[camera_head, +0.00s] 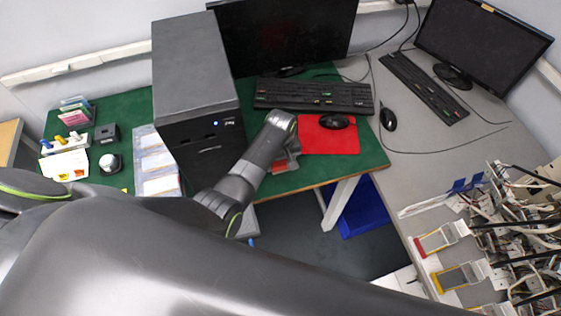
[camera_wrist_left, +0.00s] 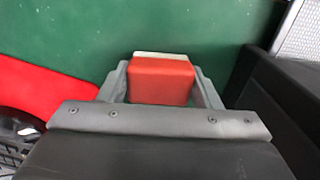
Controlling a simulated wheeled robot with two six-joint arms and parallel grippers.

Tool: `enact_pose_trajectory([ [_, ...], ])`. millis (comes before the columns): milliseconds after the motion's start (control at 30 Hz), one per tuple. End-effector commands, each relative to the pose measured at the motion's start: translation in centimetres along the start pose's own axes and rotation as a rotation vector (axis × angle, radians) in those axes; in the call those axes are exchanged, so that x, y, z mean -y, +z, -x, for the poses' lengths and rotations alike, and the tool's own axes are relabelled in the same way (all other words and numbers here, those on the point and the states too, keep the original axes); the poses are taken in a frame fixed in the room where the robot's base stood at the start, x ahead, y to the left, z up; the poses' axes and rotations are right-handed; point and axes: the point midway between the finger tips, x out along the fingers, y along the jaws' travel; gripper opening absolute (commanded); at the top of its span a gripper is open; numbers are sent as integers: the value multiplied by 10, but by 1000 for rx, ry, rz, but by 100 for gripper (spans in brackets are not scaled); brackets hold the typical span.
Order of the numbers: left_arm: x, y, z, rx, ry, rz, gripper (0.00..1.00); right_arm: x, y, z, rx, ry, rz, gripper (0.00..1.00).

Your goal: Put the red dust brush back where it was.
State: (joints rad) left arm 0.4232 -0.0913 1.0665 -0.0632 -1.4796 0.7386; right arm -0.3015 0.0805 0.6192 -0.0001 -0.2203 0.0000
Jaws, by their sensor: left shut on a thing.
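The red dust brush (camera_wrist_left: 162,80) shows in the left wrist view as a red block with a pale strip along its far edge. My left gripper (camera_wrist_left: 162,88) is shut on it, with a grey finger at each side. In the head view my left gripper (camera_head: 287,157) is over the green mat (camera_head: 316,182), between the black computer tower and the red mouse pad. The brush is mostly hidden by my wrist there. I cannot tell whether the brush touches the mat. My right gripper is not in view.
The computer tower (camera_head: 196,85) stands close to my left wrist. The red mouse pad (camera_head: 335,141) with a black mouse (camera_head: 334,121) lies to the right, and a keyboard (camera_head: 313,96) lies behind. A strip of green mat near the front edge is bare.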

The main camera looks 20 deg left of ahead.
Motion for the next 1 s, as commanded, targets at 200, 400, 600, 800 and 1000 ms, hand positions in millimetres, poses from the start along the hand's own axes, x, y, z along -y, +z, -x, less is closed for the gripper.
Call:
enact_pose_trajectory([
  [200, 0, 0, -2, -1, 2, 0, 33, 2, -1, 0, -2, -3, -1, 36],
  [400, 0, 0, -6, -1, 1, 0, 33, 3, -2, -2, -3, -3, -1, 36],
  [600, 0, 0, -4, -1, 1, 0, 80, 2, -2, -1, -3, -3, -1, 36],
  [800, 0, 0, -4, -1, 1, 0, 80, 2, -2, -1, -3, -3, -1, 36],
  [1000, -1, 0, 4, -2, 2, 0, 80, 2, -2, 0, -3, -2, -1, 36],
])
